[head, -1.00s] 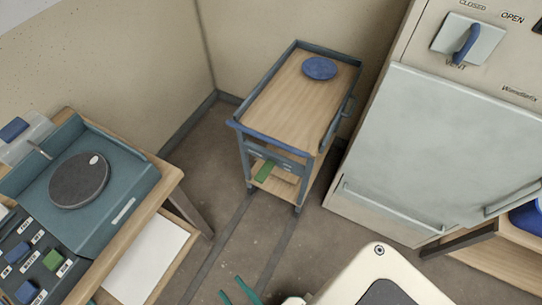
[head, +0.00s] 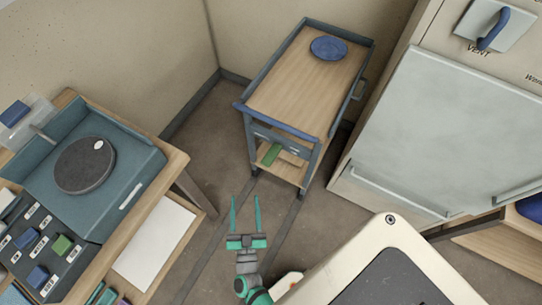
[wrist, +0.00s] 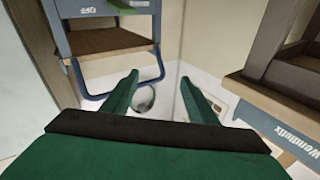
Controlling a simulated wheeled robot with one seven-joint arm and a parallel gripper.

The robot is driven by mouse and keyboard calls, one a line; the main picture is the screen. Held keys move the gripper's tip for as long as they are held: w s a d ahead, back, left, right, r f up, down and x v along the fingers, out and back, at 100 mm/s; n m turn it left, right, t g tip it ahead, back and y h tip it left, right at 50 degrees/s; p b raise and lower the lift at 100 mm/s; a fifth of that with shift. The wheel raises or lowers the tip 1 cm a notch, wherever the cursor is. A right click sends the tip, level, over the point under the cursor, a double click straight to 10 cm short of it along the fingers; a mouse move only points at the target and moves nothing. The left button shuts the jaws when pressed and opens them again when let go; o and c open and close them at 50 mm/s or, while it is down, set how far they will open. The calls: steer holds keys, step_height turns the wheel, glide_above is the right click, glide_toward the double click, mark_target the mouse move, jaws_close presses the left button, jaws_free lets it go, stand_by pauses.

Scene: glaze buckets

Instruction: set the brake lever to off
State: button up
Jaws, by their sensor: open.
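The cart (head: 296,80) stands near the room's corner, with a blue handle bar (head: 281,123) along its near end. A green piece (head: 271,154) sits below that bar at the cart's near end; it looks like the brake lever, but its setting is too small to read. My gripper (head: 245,199) is open and empty, pointing at the cart from below and apart from it. In the wrist view, the cart's wooden surface (wrist: 108,42) and the blue bar show beyond my open fingers (wrist: 158,78). A small upside-down label there may read OFF.
A blue disc (head: 328,48) lies on the cart's top. A bench with a turntable (head: 85,165) and coloured blocks stands at left. A large cabinet (head: 450,110) with a vent lever stands at right. Clear floor lies between my gripper and the cart.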

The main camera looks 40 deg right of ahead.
mark_target(274, 152)
steer(key=w+d+f+m+g+h, duration=0.1)
steer(key=w+d+f+g, duration=0.2)
steer(key=d, duration=0.4)
steer(key=w+d+f+m+g+h, duration=0.2)
steer(key=w+d+f+g, duration=0.1)
steer(key=w+d, duration=0.2)
steer(key=w+d+f+m+g+h, duration=0.2)
steer(key=w+d, duration=0.3)
steer(key=d, duration=0.4)
steer(key=shift+d+f+g, duration=0.4)
steer(key=shift+f, duration=0.2)
steer(key=shift+c, duration=0.3)
jaws_close()
